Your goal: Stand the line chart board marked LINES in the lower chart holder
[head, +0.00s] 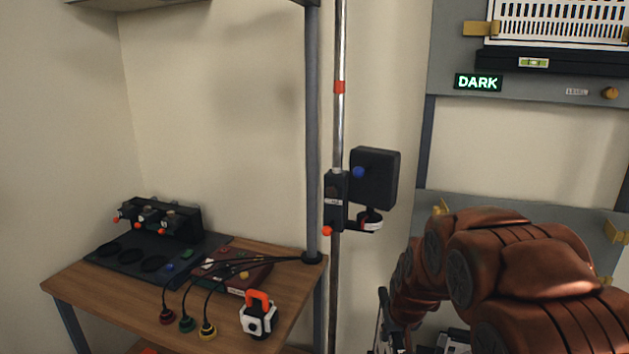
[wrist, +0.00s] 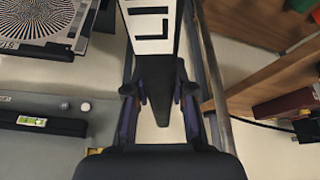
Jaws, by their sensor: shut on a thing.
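My gripper (wrist: 160,92) is shut on a white board with bold black marks (wrist: 151,28), seen at the top of the wrist view. Its lettering is cut off, so I cannot read LINES on it. In the head view my arm covers the lower right, and I cannot make out the fingers. The lower grey panel (head: 475,204), with small yellow clips (head: 441,206), is partly hidden behind my arm. It looks like the lower chart holder, and the part of it that shows holds no board.
The upper panel carries a slotted chart (head: 560,22), a spirit level (head: 533,62) and a lit DARK sign (head: 478,82). A pole carries a black box (head: 375,178). A wooden table (head: 95,285) with cables stands at left. A star-patterned chart (wrist: 38,22) shows in the wrist view.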

